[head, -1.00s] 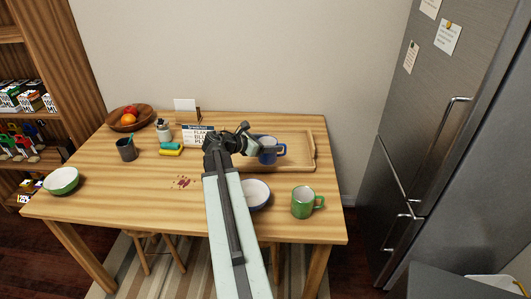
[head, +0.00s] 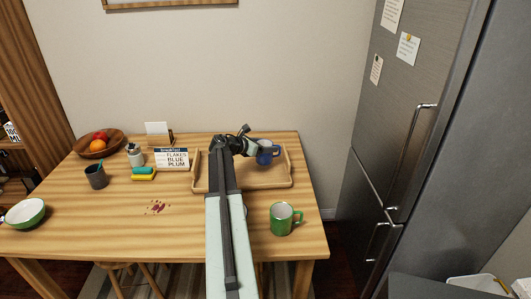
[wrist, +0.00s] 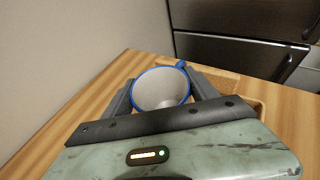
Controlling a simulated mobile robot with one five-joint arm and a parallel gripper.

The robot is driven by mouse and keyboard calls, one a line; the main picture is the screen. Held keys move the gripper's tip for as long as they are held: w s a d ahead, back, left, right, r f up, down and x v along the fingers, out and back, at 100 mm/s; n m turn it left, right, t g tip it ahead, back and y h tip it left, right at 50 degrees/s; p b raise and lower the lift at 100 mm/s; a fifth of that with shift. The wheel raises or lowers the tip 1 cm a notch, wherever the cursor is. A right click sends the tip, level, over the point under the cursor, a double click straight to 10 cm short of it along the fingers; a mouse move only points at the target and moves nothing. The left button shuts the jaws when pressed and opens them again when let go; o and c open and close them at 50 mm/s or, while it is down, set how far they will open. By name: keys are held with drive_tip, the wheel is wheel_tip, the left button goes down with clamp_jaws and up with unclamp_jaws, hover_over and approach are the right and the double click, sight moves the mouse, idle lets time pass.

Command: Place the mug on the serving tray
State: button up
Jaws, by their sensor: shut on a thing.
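A blue mug (head: 266,157) with a pale inside is between the fingers of my gripper (head: 259,149), at the right part of the wooden serving tray (head: 276,185). In the wrist view the mug (wrist: 160,88) looks upright, its round mouth facing the camera and its handle pointing away. The fingers of my gripper (wrist: 163,95) are shut on its sides. Part of the tray (wrist: 222,80) shows behind it. I cannot tell whether the mug's base touches the tray or hangs just above it. My arm hides part of the tray.
A green mug (head: 282,219) stands on the table (head: 120,225) in front of the tray. A breakfast sign (head: 172,158), sponges (head: 143,174), a dark cup (head: 96,177), a fruit bowl (head: 99,146) and a green bowl (head: 25,213) are to the left. A fridge (head: 400,150) stands right.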

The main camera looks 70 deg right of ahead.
wheel_tip(320, 180, down, 4)
drive_tip(key=b, duration=0.3)
drive_tip(key=shift+r, duration=0.35)
drive_tip(key=shift+f, duration=0.1)
drive_tip(key=o, duration=1.7)
drive_tip(key=shift+r+p, duration=0.2)
drive_tip(key=shift+p, duration=0.1)
drive_tip(key=p+v, duration=0.4)
drive_tip(key=v, duration=0.8)
drive_tip(key=shift+f, duration=0.15)
